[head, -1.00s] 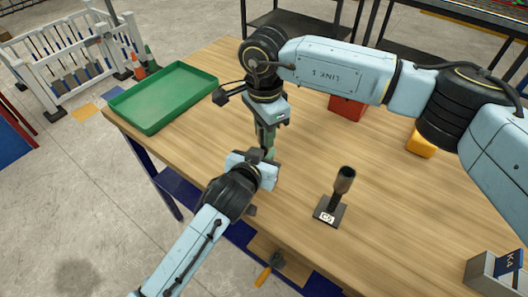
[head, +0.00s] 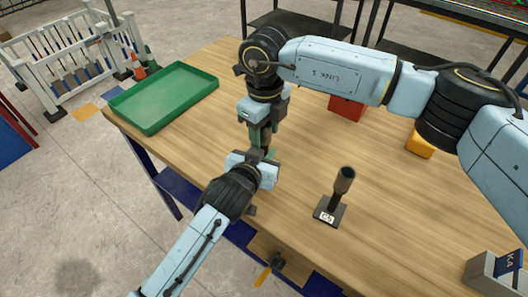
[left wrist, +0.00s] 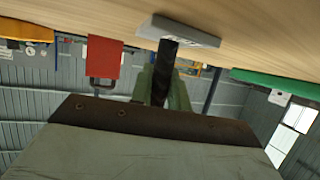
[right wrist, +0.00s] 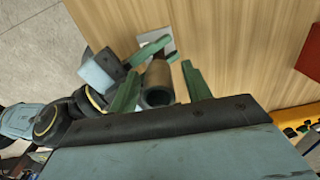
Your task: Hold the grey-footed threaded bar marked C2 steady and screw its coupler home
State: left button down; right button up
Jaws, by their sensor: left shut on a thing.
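The grey-footed bar stands at the table's near edge; its light grey foot (left wrist: 180,30) and dark shaft (left wrist: 168,58) show in the left wrist view. Its mark cannot be read. My left gripper (left wrist: 166,82) is shut on the shaft; it also shows in the head view (head: 266,160). The brown, hollow coupler (right wrist: 157,80) sits at the bar's top in the right wrist view. My right gripper (right wrist: 161,88) points down from above, its green fingers either side of the coupler with gaps. How far the coupler is threaded is hidden.
A second bar with a black foot (head: 330,212) and a coupler stands to the right. A green tray (head: 165,97) lies at the left.

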jog(key=shift+s+a, duration=0.1)
notch_tip(320, 180, up, 12)
dwell(0.6)
pick_arm(q)
jog(key=c, duration=1.3)
grip_release()
jog(key=shift+o, duration=0.2)
jog(key=p+v, duration=0.2)
jog(key=v, duration=1.1)
jog(key=shift+s, duration=0.2)
pick_arm(e)
notch_tip(320, 180, up, 2)
jog(key=shift+r, duration=0.1)
